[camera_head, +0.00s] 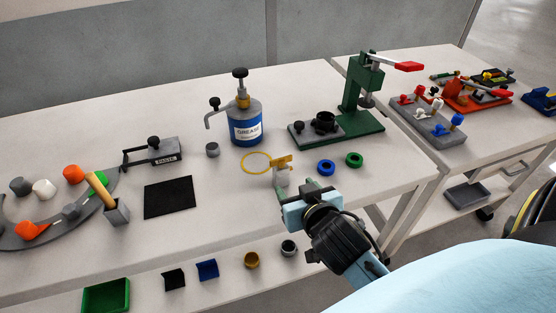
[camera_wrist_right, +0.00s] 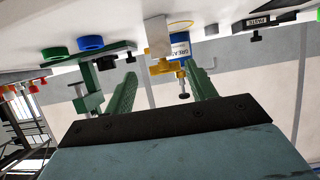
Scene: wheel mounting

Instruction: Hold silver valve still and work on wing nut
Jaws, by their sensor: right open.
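The silver valve (camera_head: 281,178) is a small pale grey block standing upright on the table, with a yellow wing nut (camera_head: 282,161) at its top. In the right wrist view, which is upside down, the valve (camera_wrist_right: 157,35) and the yellow wing nut (camera_wrist_right: 160,67) show between and beyond the finger tips. My right gripper (camera_head: 302,197) is just in front of the valve, partly hidden by its own wrist. In the right wrist view its green fingers (camera_wrist_right: 163,80) are apart with nothing gripped. My left gripper is not in view.
A yellow ring (camera_head: 256,154) lies behind the valve. A blue ring (camera_head: 326,167) and a green ring (camera_head: 354,159) lie to its right. The grease can (camera_head: 245,126) and green press (camera_head: 365,118) stand behind. A black mat (camera_head: 170,197) lies left, with bare table between.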

